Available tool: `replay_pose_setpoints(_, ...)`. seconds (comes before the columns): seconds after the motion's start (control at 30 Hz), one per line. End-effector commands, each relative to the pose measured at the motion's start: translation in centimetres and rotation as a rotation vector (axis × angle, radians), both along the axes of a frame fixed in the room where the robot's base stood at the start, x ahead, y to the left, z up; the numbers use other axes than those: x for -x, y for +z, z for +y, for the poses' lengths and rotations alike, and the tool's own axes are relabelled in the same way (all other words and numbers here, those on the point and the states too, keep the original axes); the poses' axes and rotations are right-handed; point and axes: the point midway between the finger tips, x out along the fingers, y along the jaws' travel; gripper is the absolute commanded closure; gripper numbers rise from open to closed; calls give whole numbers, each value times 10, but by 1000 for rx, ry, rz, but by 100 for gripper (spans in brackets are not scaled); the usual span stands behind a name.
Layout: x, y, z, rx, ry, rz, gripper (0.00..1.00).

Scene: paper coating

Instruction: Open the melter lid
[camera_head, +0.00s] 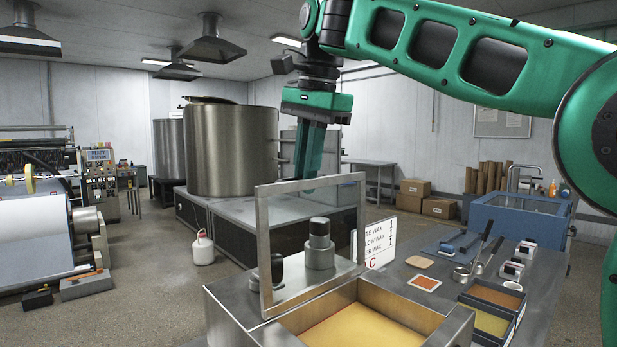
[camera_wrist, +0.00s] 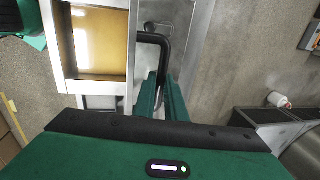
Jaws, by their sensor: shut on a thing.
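The melter (camera_head: 236,320) is a steel box at the bottom of the head view, with yellow wax (camera_head: 375,330) in its open tank. The wax also shows in the wrist view (camera_wrist: 105,45). The melter lid (camera_head: 263,225), a metal frame with a clear pane, stands raised and nearly upright at the tank's back side. My gripper (camera_head: 308,174) points down at the lid's top edge. In the wrist view my gripper (camera_wrist: 162,78) is shut on the black bent lid handle (camera_wrist: 165,52). The fingers partly hide the handle there; I cannot make it out in the head view.
A steel worktable (camera_head: 400,285) right of the melter carries tools and wax trays (camera_head: 490,312). A blue bin (camera_head: 520,218) stands beyond. A large steel vat (camera_head: 231,150) stands behind the lid.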

Motion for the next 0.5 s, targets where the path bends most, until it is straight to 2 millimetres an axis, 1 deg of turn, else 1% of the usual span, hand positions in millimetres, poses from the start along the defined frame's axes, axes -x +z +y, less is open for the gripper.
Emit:
replay_pose_setpoints(0.03, -2, 4, -1, -7, -3, -14, 100)
replay_pose_setpoints(0.37, -1, 6, 0, -10, -1, -18, 100)
replay_pose_setpoints(0.4, -1, 6, 0, -10, -1, -18, 80)
replay_pose_setpoints(0.43, -1, 6, 0, -9, -1, -17, 73)
replay_pose_setpoints(0.5, -1, 5, 0, -7, 0, -15, 71)
